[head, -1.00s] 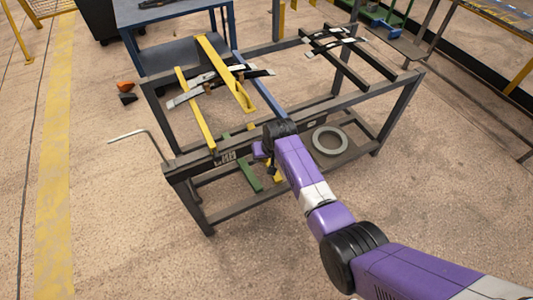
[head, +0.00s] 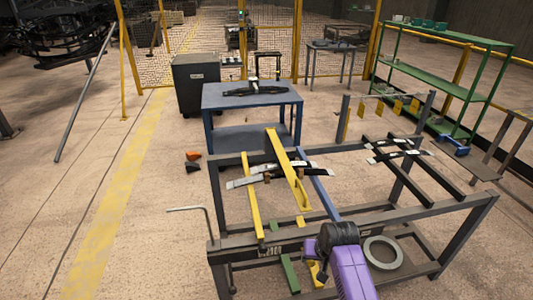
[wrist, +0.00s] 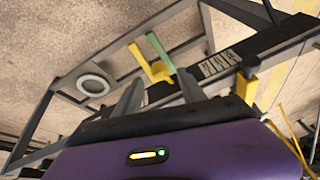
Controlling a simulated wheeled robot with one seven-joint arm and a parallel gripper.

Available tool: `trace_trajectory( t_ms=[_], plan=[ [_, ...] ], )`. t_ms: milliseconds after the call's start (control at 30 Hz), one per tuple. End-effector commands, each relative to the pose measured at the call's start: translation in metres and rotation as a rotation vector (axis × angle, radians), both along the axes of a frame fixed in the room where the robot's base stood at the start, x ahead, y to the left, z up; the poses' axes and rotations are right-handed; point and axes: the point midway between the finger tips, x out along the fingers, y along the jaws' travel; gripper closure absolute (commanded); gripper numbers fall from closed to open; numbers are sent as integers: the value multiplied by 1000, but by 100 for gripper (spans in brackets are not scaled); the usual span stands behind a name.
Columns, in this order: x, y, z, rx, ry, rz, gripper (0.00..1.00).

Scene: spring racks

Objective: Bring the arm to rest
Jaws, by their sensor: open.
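My purple arm and the black wrist joint show in the head view at the lower right, in front of the near rail of a dark metal rack (head: 455,212). My gripper (wrist: 160,82) shows in the wrist view as two grey fingers standing apart, with nothing between them. In the head view the fingers are hidden behind the wrist. The rack carries yellow bars (head: 252,200), a blue bar (head: 322,192) and dark leaf springs (head: 405,150). The fingers appear close to the rack frame; I cannot tell whether they touch it.
A grey ring (head: 382,252) lies on the rack's lower shelf. A bent rod (head: 190,209) sticks out at the rack's left. A blue table (head: 252,96) stands behind, and green shelving (head: 440,75) at the right.

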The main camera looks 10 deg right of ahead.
Motion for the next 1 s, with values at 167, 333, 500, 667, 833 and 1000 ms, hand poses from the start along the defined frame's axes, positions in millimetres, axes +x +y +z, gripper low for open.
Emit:
trace_trajectory(
  t_ms=[167, 333, 500, 667, 833, 1000],
  plan=[
    [17, -2, 9, -15, -77, 9, 52],
    [54, -8, 53, -49, -281, 18, 52],
    [54, -9, 79, -96, -493, 34, 52],
    [28, -6, 90, -135, -644, 51, 52],
    [-25, 1, 99, -175, -795, 70, 52],
    [-90, 10, 115, -209, -922, 91, 52]
  ],
)
